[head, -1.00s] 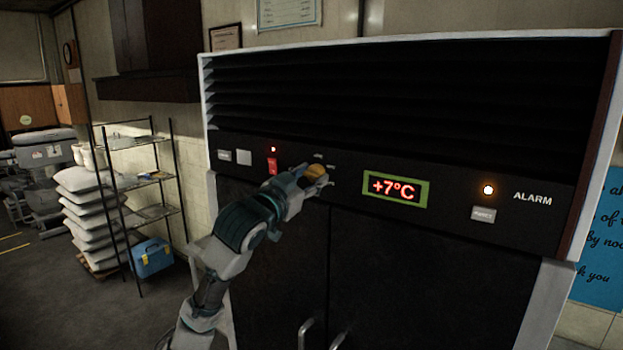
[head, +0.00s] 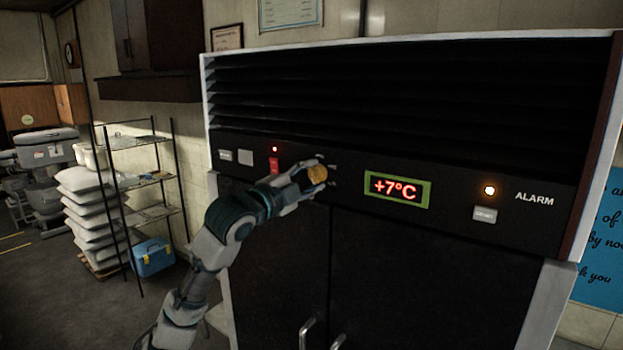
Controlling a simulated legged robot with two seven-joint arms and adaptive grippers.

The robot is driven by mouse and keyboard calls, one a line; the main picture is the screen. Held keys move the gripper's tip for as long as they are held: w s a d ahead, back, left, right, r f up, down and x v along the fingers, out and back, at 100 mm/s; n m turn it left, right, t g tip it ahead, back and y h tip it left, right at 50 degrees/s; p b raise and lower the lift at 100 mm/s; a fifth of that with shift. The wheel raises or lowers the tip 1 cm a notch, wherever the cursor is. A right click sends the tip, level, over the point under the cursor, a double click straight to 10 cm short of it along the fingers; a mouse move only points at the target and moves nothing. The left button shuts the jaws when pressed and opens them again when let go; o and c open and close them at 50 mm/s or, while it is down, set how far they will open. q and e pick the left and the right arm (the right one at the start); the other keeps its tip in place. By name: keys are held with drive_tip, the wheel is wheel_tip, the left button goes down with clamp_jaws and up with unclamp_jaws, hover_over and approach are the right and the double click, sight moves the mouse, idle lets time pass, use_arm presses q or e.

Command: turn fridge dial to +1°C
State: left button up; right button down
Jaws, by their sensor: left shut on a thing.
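The fridge (head: 430,260) stands in front of me with a dark control panel above its doors. The orange-yellow dial (head: 317,174) is on the panel, left of the display. The green-framed display (head: 397,189) reads +7°C in red. My left gripper (head: 312,175) is at the dial and shut on it, covering part of it. The dial's pointer and most of its markings are hidden or too small to read. My right gripper is not in view.
A lit orange lamp (head: 489,190) sits beside the ALARM label, above a grey button (head: 484,214). A red switch (head: 274,164) is left of the dial. A wire shelf (head: 140,180), stacked sacks (head: 95,215) and a blue cooler (head: 153,257) stand at the left.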

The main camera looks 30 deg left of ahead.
use_arm(q)
drive_tip(key=m, duration=0.1)
drive_tip(key=f+m, duration=0.1)
drive_tip(key=m, duration=0.1)
drive_tip(key=shift+w+d+g, duration=0.1)
drive_tip(key=shift+w+g, duration=0.05)
drive_tip(key=shift+g, duration=0.15)
drive_tip(key=m, duration=0.6)
drive_tip(key=shift+s+r+g+h, duration=0.2)
drive_tip(key=shift+g+h, duration=0.1)
drive_tip(key=shift+g, duration=0.1)
drive_tip(key=shift+s+m, duration=0.1)
drive_tip(key=shift+m, duration=0.6)
drive_tip(key=shift+c, duration=0.2)
drive_tip(key=shift+r, duration=0.1)
